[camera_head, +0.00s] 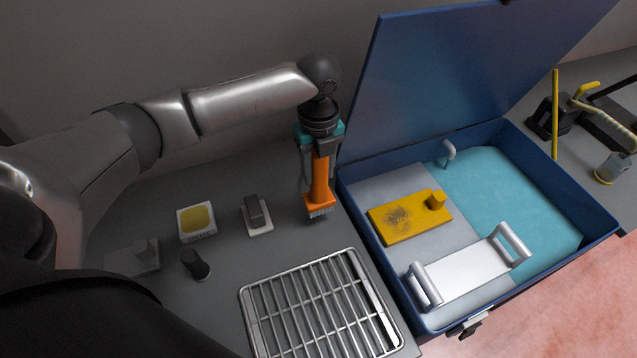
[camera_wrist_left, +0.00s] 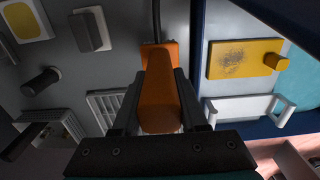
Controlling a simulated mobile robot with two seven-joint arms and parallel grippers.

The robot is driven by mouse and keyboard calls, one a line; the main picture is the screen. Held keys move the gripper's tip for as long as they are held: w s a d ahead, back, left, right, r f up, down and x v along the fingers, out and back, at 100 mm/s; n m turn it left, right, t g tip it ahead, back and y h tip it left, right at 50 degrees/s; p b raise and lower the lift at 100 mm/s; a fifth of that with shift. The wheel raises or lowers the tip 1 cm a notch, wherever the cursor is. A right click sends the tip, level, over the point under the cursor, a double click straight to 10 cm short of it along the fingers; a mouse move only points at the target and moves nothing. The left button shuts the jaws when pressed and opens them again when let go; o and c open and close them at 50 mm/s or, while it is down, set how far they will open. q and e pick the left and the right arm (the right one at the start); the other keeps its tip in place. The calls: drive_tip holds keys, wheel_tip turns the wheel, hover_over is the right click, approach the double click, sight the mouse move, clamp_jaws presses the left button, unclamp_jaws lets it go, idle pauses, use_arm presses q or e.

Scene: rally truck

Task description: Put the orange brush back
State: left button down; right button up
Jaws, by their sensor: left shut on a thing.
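The orange brush (camera_head: 319,185) hangs upright with its bristles pointing down, left of the blue box. My left gripper (camera_head: 318,165) is shut on its handle. In the left wrist view the orange handle (camera_wrist_left: 160,92) sits between the two dark fingers (camera_wrist_left: 158,105). In the head view the bristle end is close above the grey counter (camera_head: 275,180); I cannot tell whether it touches. My right gripper is not in view.
The open blue box (camera_head: 352,203) holds a yellow block (camera_head: 395,222), a white handled tray (camera_head: 468,275) and a blue-green surface. A metal grate (camera_head: 250,300), a white-and-yellow block (camera_head: 196,220), a grey-and-white block (camera_head: 256,214) and a black knob (camera_head: 194,264) are on the counter.

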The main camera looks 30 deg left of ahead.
sight(319, 185)
use_arm(q)
wheel_tip(319, 185, down, 4)
drive_tip(key=shift+r+p, duration=0.15)
drive_tip(key=shift+p, duration=0.25)
drive_tip(key=shift+f, duration=0.25)
drive_tip(key=shift+f, duration=0.15)
drive_tip(key=shift+c, duration=2.2)
unclamp_jaws()
drive_tip(key=shift+f, duration=0.1)
